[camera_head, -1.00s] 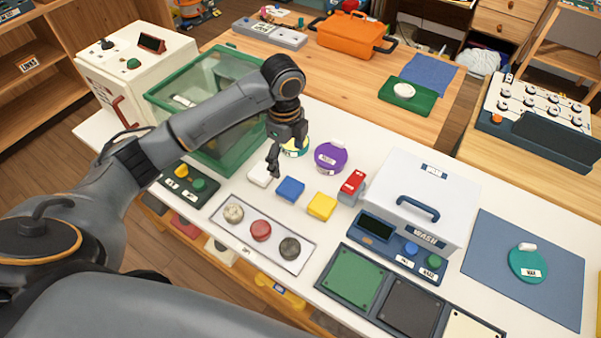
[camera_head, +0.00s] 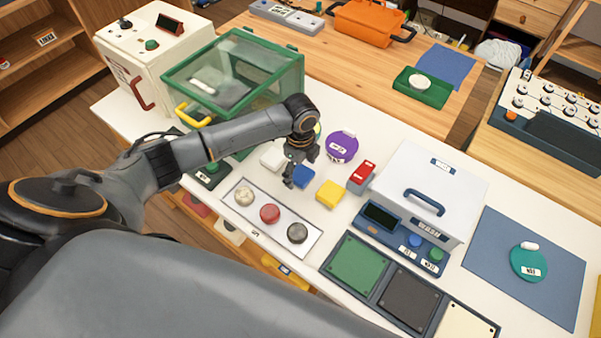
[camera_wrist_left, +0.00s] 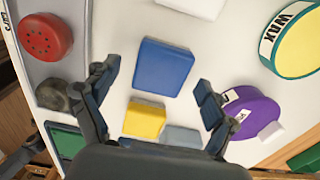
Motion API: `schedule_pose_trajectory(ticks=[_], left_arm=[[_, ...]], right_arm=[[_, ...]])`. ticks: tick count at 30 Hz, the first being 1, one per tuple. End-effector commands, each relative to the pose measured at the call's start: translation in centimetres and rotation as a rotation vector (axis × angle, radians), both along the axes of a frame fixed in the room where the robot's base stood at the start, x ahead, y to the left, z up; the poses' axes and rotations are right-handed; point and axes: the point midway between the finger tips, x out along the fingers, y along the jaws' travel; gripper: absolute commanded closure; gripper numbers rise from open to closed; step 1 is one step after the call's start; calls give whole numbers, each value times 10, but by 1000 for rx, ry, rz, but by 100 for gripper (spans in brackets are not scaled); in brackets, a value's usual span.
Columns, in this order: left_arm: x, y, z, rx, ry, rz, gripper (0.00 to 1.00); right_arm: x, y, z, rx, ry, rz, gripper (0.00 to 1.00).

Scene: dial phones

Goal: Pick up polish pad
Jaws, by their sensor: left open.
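My left gripper (camera_head: 302,169) is open and empty above the work table, over the blue block (camera_head: 304,177). In the left wrist view, the blue block (camera_wrist_left: 163,67) lies between and beyond the spread fingers (camera_wrist_left: 155,84). A white block (camera_head: 272,158) lies to its left and a yellow block (camera_head: 331,194) to its right. A tray (camera_head: 240,216) holds a beige round pad (camera_head: 244,196), a red one (camera_head: 270,213) and a dark grey one (camera_head: 297,233). I cannot read which item is the polish pad. My right gripper is out of view.
A white lidded box (camera_head: 428,185) is to the right. A green-framed clear case (camera_head: 235,75) stands behind my left arm.

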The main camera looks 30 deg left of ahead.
Motion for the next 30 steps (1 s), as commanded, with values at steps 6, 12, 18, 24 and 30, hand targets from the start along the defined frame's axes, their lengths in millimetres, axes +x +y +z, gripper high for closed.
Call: schedule_pose_trajectory(ticks=[6,12,18,24,30], left_arm=[[0,0,-18,1,-1,-1,15],[0,0,-19,1,-1,-1,15],[0,0,-19,1,-1,0,56],[0,1,-19,1,-1,0,75],[0,1,-18,1,-1,0,75]], right_arm=[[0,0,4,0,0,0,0],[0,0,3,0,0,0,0],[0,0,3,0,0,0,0],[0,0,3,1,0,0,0],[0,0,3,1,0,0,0]])
